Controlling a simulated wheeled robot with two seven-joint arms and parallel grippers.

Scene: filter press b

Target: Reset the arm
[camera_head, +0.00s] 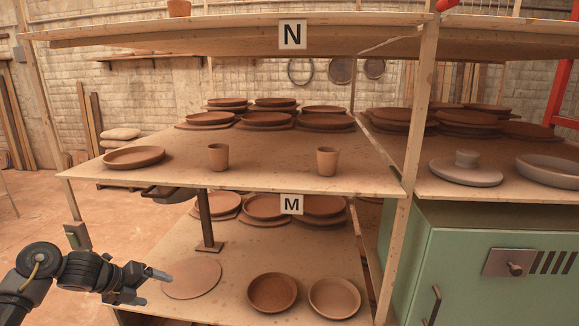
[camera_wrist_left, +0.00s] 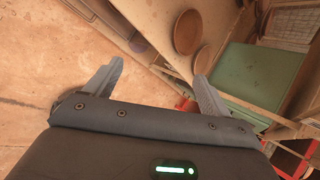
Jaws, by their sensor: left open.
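My left gripper (camera_head: 152,285) comes in from the lower left in the head view, at the left front edge of the lower shelf marked M (camera_head: 291,204). Its two fingers are spread apart and hold nothing. In the left wrist view the open fingers of the left gripper (camera_wrist_left: 155,85) show with floor and shelf edge behind them. A flat round clay disc (camera_head: 192,277) lies on the lower shelf just right of the fingertips, apart from them as far as I can tell. My right gripper is not in view.
Two clay plates, one (camera_head: 272,292) and another (camera_head: 335,298), lie on the lower shelf. The middle shelf (camera_head: 265,165) holds a plate (camera_head: 134,158), two cups and stacked plates. A wooden post (camera_head: 405,200) and green cabinet (camera_head: 480,260) stand right. Open floor (camera_head: 30,225) lies left.

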